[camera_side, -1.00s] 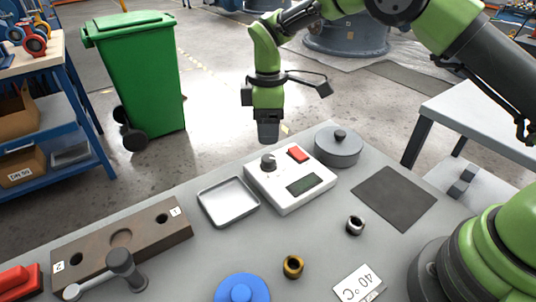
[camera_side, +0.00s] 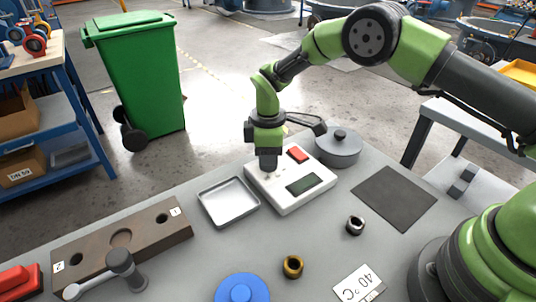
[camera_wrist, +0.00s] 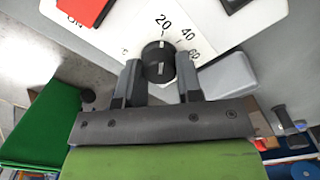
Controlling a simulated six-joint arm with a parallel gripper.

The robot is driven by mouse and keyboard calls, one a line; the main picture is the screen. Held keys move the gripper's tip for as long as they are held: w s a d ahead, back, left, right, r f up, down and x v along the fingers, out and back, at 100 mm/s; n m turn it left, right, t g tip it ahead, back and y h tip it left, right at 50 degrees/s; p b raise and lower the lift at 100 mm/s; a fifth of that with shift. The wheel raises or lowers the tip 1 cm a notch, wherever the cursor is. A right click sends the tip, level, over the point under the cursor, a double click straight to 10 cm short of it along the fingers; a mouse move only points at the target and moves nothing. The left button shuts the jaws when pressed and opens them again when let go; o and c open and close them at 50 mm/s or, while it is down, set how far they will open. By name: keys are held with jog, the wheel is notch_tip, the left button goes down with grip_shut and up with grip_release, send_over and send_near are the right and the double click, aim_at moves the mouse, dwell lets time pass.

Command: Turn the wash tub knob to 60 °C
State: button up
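The black round knob (camera_wrist: 158,62) sits on a white control box (camera_side: 302,203). In the wrist view its white line points up, roughly at the 20 on a scale that also shows 40 and 60. My gripper (camera_wrist: 158,72) is open, with one finger on each side of the knob and the knob between the tips. I cannot tell whether either finger touches it. In the side view my gripper (camera_side: 268,168) is down over the box and hides the knob. The box also has a red button (camera_side: 297,154) and a dark display (camera_side: 305,185).
A grey lidded round tub (camera_side: 338,150) stands behind the box. A metal tray (camera_side: 228,202) is close on its left. A dark mat (camera_side: 395,198) lies right.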

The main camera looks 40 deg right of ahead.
jog(key=shift+c, duration=0.9)
jog(key=shift+m, duration=0.3)
jog(key=m, duration=0.3)
jog(key=shift+m, duration=0.3)
jog(key=m, duration=0.3)
jog(key=shift+m, duration=0.3)
jog(key=m, duration=0.4)
jog(key=shift+d+m, duration=0.1)
jog(key=shift+m, duration=1.9)
